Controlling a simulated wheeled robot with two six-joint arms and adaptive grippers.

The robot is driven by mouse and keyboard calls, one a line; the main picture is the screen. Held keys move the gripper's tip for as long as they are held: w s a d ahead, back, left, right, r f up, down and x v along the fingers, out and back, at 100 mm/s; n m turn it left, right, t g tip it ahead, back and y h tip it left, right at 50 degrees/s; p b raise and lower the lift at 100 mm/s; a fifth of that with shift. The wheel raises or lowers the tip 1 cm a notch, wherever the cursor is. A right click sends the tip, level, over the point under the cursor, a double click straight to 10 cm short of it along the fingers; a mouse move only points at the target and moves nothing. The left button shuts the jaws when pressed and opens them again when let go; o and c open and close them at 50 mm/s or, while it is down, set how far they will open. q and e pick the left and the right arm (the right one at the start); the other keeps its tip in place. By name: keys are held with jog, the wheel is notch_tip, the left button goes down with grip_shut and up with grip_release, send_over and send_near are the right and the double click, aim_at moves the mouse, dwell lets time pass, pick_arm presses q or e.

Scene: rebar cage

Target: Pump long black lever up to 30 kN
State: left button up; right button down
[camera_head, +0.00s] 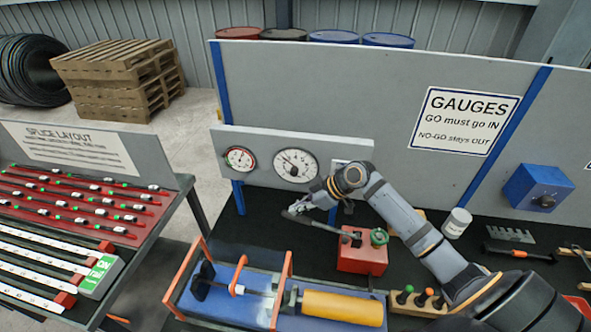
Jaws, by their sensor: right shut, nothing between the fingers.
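The red pump block (362,259) sits on the dark bench mat, with a green knob (379,237) on its top. The long dark lever (330,228) runs from the block up to the left, and its far end lies by my right gripper. My right gripper (298,209) is shut with nothing held, at the lever's outer end; whether it touches the lever I cannot tell. A large white dial gauge (296,165) and a smaller red-rimmed gauge (239,159) are on the grey panel behind. Their readings are too small to read. My left gripper is out of view.
A blue fixture with a yellow cylinder (342,308) and orange frames stands in front of the pump. A white jar (456,223) and handled tools (423,297) are to the right. The splice rack (84,148) stands left, across a floor gap.

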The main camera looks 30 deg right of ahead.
aim_at(295, 218)
jog(key=shift+f, duration=0.35)
jog(key=shift+w+a+f+b, duration=0.15)
jog(key=shift+w+f+b, duration=0.05)
jog(key=shift+f+b, duration=0.4)
jog(key=shift+a+f+b, duration=0.1)
jog(key=shift+f+b, duration=0.45)
jog(key=shift+f, duration=0.1)
jog(key=shift+w+a+f+b, duration=0.1)
jog(key=shift+f+b, duration=0.4)
jog(key=shift+f, duration=0.2)
